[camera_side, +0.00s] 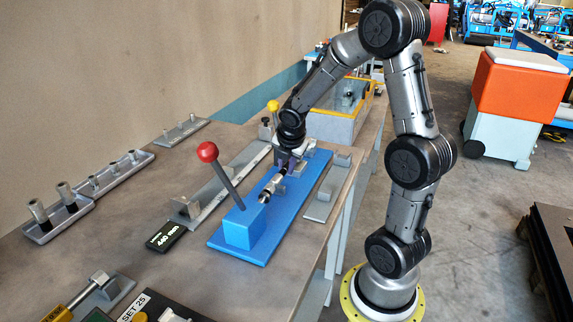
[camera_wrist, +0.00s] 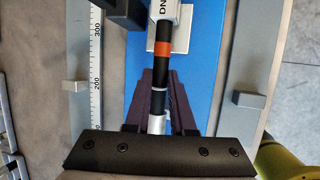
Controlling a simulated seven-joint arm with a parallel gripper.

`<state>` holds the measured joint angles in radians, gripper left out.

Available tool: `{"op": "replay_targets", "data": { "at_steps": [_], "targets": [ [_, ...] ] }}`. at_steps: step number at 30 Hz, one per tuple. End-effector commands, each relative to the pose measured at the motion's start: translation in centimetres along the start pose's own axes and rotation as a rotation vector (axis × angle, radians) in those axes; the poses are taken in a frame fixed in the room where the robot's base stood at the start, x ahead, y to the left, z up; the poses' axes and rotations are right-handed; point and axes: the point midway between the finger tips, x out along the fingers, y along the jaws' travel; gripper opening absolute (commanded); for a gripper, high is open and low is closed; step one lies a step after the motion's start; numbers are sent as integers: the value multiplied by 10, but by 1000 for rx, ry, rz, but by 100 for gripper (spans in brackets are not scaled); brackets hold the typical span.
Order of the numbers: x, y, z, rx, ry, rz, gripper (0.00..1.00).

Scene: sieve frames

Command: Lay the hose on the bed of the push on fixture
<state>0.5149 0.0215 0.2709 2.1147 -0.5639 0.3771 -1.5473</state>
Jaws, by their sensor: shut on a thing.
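The push on fixture is a long blue plate (camera_side: 290,205) on the bench, with a blue block (camera_side: 243,228) at its near end and a red-knobbed lever (camera_side: 207,152). My gripper (camera_side: 284,163) is low over the plate's middle. In the wrist view my gripper (camera_wrist: 162,88) is shut on the hose (camera_wrist: 163,75), a black tube with an orange band, lying lengthwise over the blue plate. A white part marked "DN" (camera_wrist: 163,12) is in line with its far end. The fingers hide part of the hose. I cannot tell whether the hose touches the bed.
A grey ruler rail (camera_side: 225,182) with a small display (camera_side: 166,236) lies left of the fixture, and a grey rail (camera_side: 325,190) lies right. Trays with metal fittings (camera_side: 60,212) stand further left. A yellow-edged bin (camera_side: 335,125) stands behind. Bare bench lies between the trays and ruler.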

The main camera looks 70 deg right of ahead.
Motion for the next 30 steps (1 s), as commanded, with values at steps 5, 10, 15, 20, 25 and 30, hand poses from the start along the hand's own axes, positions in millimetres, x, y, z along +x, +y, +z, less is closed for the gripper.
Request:
{"op": "replay_targets", "data": {
  "at_steps": [5,10,15,20,25,30],
  "targets": [
    [2,0,0,1,-1,3,0],
    [4,0,-1,1,-1,2,0],
    [4,0,-1,1,-1,3,40],
    [4,-1,-2,1,-1,1,57],
    [5,-2,-2,1,1,-3,57],
    [-2,-1,-2,2,-1,1,57]
  ]
}}
